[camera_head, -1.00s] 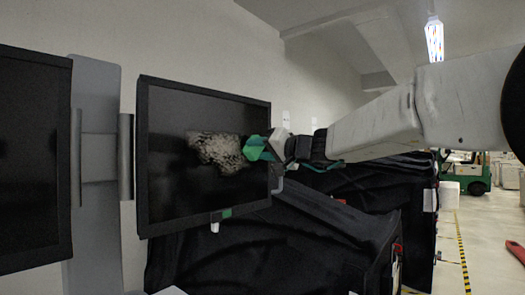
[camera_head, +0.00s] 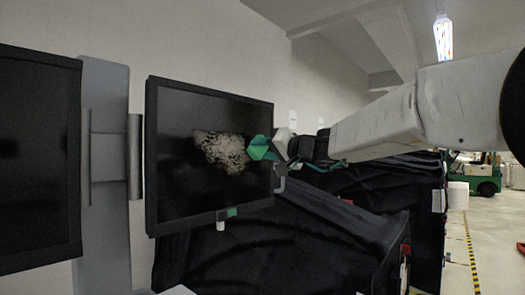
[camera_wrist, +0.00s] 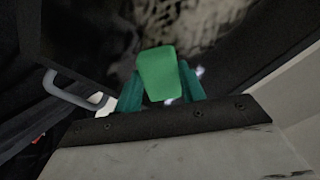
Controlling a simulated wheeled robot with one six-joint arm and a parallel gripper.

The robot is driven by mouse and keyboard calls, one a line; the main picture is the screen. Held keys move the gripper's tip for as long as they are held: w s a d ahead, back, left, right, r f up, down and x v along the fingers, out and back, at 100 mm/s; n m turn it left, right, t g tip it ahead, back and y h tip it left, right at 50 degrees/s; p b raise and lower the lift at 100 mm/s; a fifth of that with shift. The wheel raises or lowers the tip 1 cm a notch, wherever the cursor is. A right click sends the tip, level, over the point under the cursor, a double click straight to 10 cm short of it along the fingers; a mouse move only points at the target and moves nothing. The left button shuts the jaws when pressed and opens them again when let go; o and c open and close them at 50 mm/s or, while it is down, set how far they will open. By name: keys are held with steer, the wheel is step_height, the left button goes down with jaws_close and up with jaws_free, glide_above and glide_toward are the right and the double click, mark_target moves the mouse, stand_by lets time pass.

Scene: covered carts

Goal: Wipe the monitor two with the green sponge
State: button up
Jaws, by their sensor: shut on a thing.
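A black-framed monitor (camera_head: 175,190) stands at the centre left in the head view, with a grey-white speckled dirt patch (camera_head: 222,152) on its dark screen. My gripper (camera_head: 266,149) is at the monitor's right side, just right of the patch. It is shut on the green sponge (camera_wrist: 158,73), which sits between the green fingers in the wrist view. The sponge is in front of the screen, by the patch's right edge. I cannot tell whether it touches the glass. The patch also shows behind the sponge in the wrist view (camera_wrist: 190,22).
A second dark monitor (camera_head: 35,160) is at the left edge, beside a grey post (camera_head: 105,190). Black-covered carts (camera_head: 300,240) stand below and right of the monitor. A grey handle (camera_wrist: 65,90) is left of the sponge. A green forklift (camera_head: 482,180) is far right, beyond open floor.

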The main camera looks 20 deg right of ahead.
steer(key=v, duration=0.7)
steer(key=shift+o, duration=0.5)
